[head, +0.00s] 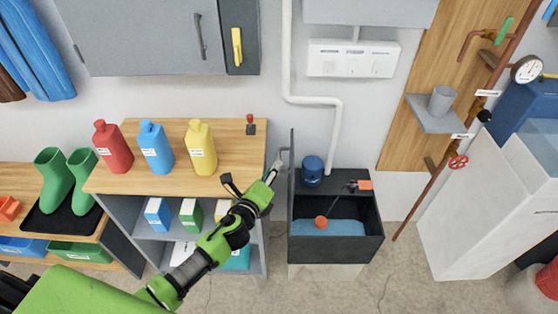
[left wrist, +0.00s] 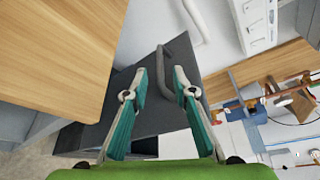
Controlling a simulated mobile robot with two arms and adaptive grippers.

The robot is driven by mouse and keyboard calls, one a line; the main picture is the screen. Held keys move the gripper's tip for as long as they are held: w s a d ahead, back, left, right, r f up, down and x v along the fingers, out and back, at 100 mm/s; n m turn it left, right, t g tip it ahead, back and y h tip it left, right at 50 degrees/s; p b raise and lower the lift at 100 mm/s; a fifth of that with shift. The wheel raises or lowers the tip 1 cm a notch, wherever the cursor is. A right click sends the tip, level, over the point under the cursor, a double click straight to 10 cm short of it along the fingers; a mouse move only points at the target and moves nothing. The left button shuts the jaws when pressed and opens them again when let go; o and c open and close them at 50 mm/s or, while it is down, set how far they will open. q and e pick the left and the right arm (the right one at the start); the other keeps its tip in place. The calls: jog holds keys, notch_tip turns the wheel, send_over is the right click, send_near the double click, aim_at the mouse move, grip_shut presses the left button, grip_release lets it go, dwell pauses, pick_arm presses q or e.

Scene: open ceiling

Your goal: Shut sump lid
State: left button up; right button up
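The sump (head: 335,248) is a dark open-topped box with blue water, an orange float (head: 321,222) and a blue pump (head: 312,170) at its back left. Its lid (head: 292,150) stands upright at the left side, seen nearly edge-on in the head view. In the left wrist view the lid (left wrist: 110,105) is a dark grey panel with a grey bar handle (left wrist: 160,72). My left gripper (head: 276,164) is at the lid's left side, near the handle. In the wrist view its teal fingers (left wrist: 160,72) are apart, with part of the handle showing between the tips. My right gripper is out of view.
A wooden-topped shelf (head: 231,150) with red, blue and yellow bottles stands close left of the lid. A white pipe (head: 335,130) runs down behind the sump. A red valve pipe (head: 440,180) and white tank (head: 470,210) stand right. Floor in front is clear.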

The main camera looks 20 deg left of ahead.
pick_arm(q)
jog(key=x, duration=0.5)
jog(key=shift+w+f, duration=0.1)
jog(key=shift+w, duration=0.25)
jog(key=shift+c, duration=0.4)
grip_shut()
